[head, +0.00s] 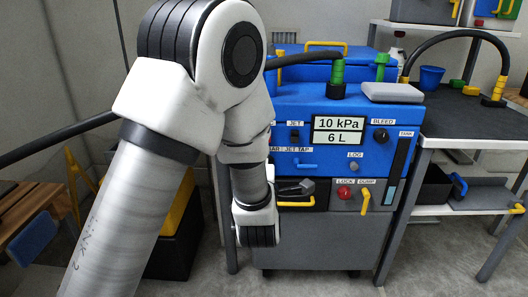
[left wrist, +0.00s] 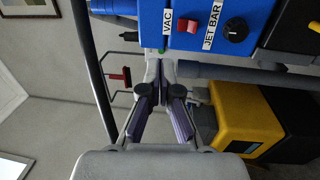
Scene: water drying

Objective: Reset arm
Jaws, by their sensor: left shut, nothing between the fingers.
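My left arm fills the left and middle of the head view, bent over in front of a blue machine (head: 285,115). The blue machine also shows at the top of the wrist view (left wrist: 240,40), with VAC and JET BAR labels. My right gripper is not in view.
The machine's display (head: 331,131) reads 10 kPa and 6 L. A red button (head: 344,193) and a yellow dump handle (head: 365,199) sit on its lower panel. A dark-topped bench (head: 465,118) with a blue cup (head: 431,78) stands at right. Floor shows below.

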